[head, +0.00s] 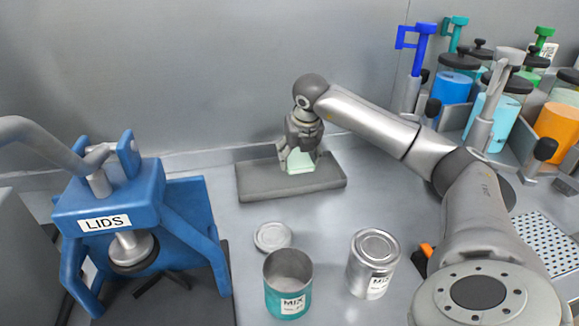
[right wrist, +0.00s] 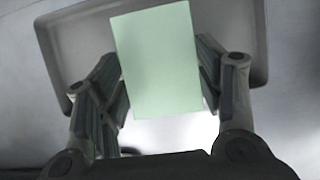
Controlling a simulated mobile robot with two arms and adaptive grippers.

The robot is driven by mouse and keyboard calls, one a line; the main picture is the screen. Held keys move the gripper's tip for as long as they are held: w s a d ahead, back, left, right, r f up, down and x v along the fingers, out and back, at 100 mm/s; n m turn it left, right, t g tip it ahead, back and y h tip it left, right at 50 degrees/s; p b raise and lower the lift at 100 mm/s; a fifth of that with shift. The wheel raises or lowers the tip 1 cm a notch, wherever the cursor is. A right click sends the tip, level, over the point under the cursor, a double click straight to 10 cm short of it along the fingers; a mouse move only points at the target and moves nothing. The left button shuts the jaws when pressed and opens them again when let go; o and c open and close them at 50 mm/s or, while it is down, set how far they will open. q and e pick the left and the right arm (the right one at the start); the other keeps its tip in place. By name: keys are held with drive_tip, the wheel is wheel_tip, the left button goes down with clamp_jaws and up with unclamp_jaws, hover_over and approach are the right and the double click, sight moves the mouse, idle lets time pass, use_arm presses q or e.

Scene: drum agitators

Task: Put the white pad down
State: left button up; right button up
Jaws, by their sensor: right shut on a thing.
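The pad (head: 298,163) looks pale green-white and is a flat-faced block. My right gripper (head: 302,147) is shut on it, with the fingers pointing down over the grey tray (head: 325,181) at the back of the bench. In the right wrist view the pad (right wrist: 158,60) sits between the two fingers (right wrist: 160,78), one on each side, with the tray (right wrist: 75,35) behind it. The pad's lower end is at or just above the tray; I cannot tell whether it touches. My left gripper is not in view.
A blue lid press (head: 105,200) marked LIDS stands at the left. An open teal-banded can (head: 288,300), a loose lid (head: 272,236) and a closed can (head: 374,265) stand in front of the tray. Several coloured containers (head: 452,88) stand at the right. Bare bench lies left of the tray.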

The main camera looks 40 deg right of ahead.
sight(289, 177)
drive_tip(key=shift+w+a+f, duration=0.15)
drive_tip(key=shift+w+f, duration=0.35)
drive_tip(key=shift+f, duration=0.05)
drive_tip(key=shift+w+f, duration=0.4)
drive_tip(key=shift+f, duration=0.15)
drive_tip(key=f, duration=0.1)
drive_tip(key=f+p, duration=0.1)
drive_tip(key=f, duration=0.1)
drive_tip(key=shift+w+a+f, duration=0.1)
drive_tip(key=shift+w+a, duration=0.1)
drive_tip(key=shift+w, duration=0.1)
drive_tip(key=shift+f, duration=0.35)
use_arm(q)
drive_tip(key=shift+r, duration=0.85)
use_arm(e)
drive_tip(key=shift+f, duration=0.1)
drive_tip(key=o, duration=1)
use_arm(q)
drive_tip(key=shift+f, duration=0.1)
use_arm(e)
drive_tip(key=shift+o, duration=0.2)
